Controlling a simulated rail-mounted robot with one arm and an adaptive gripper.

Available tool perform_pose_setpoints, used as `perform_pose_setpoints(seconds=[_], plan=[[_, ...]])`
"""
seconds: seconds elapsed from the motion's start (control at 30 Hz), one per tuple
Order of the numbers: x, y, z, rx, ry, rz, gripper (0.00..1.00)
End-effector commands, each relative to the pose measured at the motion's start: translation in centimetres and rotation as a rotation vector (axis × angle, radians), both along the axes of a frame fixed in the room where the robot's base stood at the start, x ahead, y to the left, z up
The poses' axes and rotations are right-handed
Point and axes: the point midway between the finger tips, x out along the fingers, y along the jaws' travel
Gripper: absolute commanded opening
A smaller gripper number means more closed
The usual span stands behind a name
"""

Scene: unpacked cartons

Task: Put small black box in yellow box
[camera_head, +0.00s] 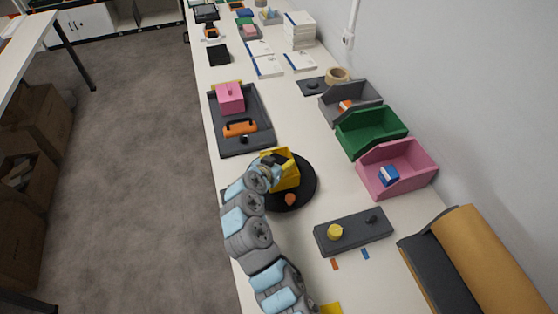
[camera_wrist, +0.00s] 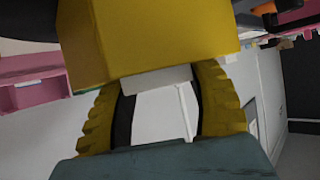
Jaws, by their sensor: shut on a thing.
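The yellow box (camera_head: 290,173) is at the round black turntable, tilted in the head view and open at its upper side. It fills the top of the wrist view (camera_wrist: 170,35). My gripper (camera_head: 268,172) is right against it. In the wrist view its ridged yellow fingers (camera_wrist: 157,85) pass behind the yellow wall, so the tips are hidden. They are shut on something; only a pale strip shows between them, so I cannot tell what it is. A black box (camera_head: 218,54) lies on the far part of the table; I cannot tell if it is the small black box.
The black turntable (camera_head: 308,185) carries an orange knob. A dark tray (camera_head: 258,118) with a pink box is behind left. Pink (camera_head: 412,187), green (camera_head: 372,147) and grey (camera_head: 340,113) bins line the wall. A dark board (camera_head: 355,233) with a yellow knob is to the right.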

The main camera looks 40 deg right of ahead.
Motion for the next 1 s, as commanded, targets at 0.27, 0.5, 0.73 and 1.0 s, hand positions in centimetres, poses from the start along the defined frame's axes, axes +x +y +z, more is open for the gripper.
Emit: perform_pose_setpoints(seconds=[0.27,0.5,0.73,1.0], plan=[[0.0,0.0,-0.1,0.000,0.000,0.000,0.83],[0.0,0.0,0.1,0.000,0.000,0.000,0.83],[0.0,0.0,1.7,0.001,0.000,0.000,0.83],[-1.0,2.7,2.8,-0.001,-0.003,0.003,0.83]])
